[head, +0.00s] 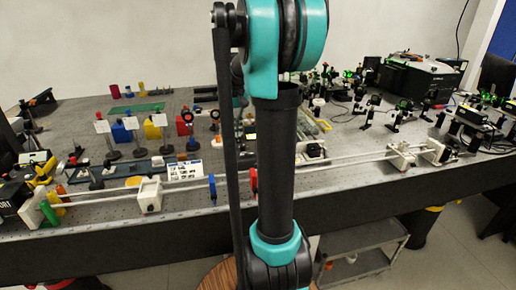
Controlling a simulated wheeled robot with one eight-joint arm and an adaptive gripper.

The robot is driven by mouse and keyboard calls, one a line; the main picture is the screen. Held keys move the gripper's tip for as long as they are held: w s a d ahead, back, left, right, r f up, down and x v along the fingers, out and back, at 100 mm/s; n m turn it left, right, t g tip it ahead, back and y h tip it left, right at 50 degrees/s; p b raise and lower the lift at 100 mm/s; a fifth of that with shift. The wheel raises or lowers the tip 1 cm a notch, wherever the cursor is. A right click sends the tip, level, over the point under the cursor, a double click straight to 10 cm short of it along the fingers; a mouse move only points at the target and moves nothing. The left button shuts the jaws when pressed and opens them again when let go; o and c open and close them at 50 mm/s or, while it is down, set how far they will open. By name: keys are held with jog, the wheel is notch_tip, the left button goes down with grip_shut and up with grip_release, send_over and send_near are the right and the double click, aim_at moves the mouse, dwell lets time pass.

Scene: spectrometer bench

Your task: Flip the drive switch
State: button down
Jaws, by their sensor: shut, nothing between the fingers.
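I cannot make out the drive switch in the head view. It may be too small to tell or hidden behind my arm, which crosses the middle of the picture from top to bottom. My gripper does not show in this view. The optical bench (370,195) spreads across the picture behind my arm and carries many instruments.
A long rail (345,160) runs along the bench's front edge, with a white block (149,194) and a blue disc (212,188) at the left. A large black box (420,75) stands at the back right. A grey cart (360,235) stands below the bench.

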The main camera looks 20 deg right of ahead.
jog(key=shift+f, duration=0.4)
dwell(0.3)
jog(key=shift+r, duration=3.5)
jog(key=shift+s, duration=0.1)
